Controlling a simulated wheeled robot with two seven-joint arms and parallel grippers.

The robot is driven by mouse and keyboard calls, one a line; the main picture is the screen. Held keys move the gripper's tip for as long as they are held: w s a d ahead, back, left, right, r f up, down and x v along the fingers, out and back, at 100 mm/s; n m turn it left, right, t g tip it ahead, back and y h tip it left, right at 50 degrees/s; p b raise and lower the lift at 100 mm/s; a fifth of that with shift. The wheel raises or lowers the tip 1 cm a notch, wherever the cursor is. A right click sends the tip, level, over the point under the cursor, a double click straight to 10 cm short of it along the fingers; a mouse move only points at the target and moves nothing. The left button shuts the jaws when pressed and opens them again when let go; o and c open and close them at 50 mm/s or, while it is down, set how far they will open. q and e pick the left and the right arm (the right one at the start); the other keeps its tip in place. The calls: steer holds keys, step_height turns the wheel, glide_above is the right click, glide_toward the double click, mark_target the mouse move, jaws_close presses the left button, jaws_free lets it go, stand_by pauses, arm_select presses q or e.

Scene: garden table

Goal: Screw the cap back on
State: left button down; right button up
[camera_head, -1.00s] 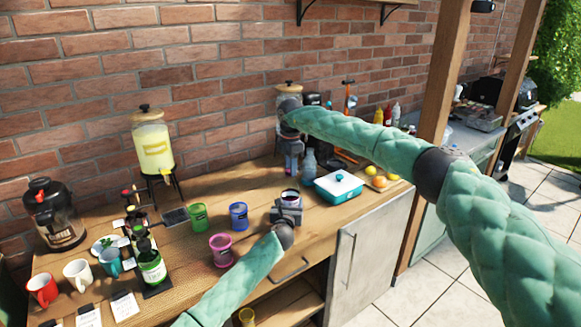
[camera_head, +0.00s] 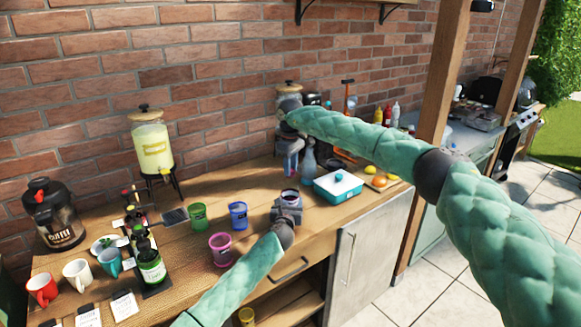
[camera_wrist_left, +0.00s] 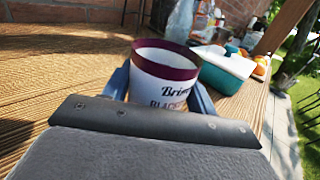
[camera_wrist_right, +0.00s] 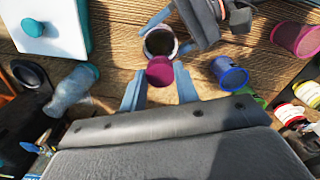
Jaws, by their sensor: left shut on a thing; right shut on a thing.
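The open jar (camera_wrist_left: 165,75) has a white label with dark lettering and a maroon band at its rim. In the head view the jar (camera_head: 290,197) is upright near the counter's front edge. My left gripper (camera_head: 287,212) is shut around its sides. In the right wrist view the jar's open mouth (camera_wrist_right: 160,42) shows a dark inside. The maroon cap (camera_wrist_right: 160,70) is between the fingers of my right gripper (camera_wrist_right: 160,82), which is shut on it. The cap is apart from the jar. In the head view my right gripper (camera_head: 290,158) is behind the jar; the cap is not clear there.
A clear bottle (camera_head: 308,160) stands close beside my right gripper. A teal and white box (camera_head: 338,188) is right of the jar. Blue (camera_head: 238,216), green (camera_head: 198,217) and pink (camera_head: 220,248) cups stand to the left. A brick wall (camera_head: 220,70) closes the back.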

steer(key=o, duration=0.9)
steer(key=shift+r, duration=0.1)
steer(key=shift+r, duration=2.15)
steer(key=shift+c, duration=0.2)
